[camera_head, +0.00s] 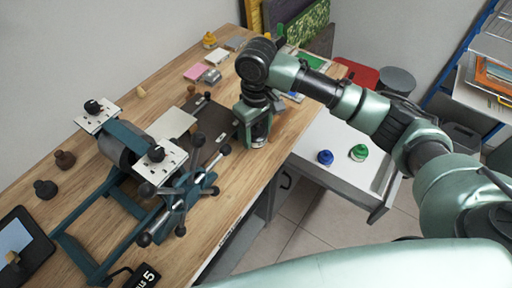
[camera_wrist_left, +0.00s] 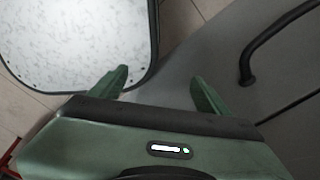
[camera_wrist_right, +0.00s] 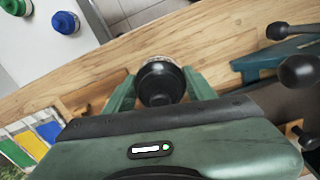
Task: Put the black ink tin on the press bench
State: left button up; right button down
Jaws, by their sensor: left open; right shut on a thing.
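The black ink tin (camera_head: 260,137), dark-topped with a pale band low on its side, is upright between the fingers of my right gripper (camera_head: 254,120). It also shows in the right wrist view (camera_wrist_right: 160,84), with a finger on each side. It is at the wooden press bench (camera_head: 234,184), near the front edge; I cannot tell whether its base touches the wood. My left gripper (camera_wrist_left: 160,88) is open and empty in the left wrist view, near a pale speckled surface and a grey surface with a dark handle.
The teal press (camera_head: 120,200) with its spoked wheel stands left of the tin. An open white drawer (camera_head: 318,135) holds a blue tin (camera_head: 325,157) and a green tin (camera_head: 358,152). Bare wood lies along the front edge.

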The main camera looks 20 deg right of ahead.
aim_at(257, 156)
notch_tip(257, 156, down, 3)
jog(key=shift+f, duration=0.15)
notch_tip(257, 156, down, 4)
jog(key=shift+f+p, duration=0.2)
jog(key=shift+p, duration=0.15)
pick_arm(q)
jog(key=shift+a+r, duration=0.5)
pick_arm(e)
jog(key=c, duration=0.5)
grip_release()
jog(key=shift+f, duration=0.1)
pick_arm(q)
jog(key=shift+d, duration=0.15)
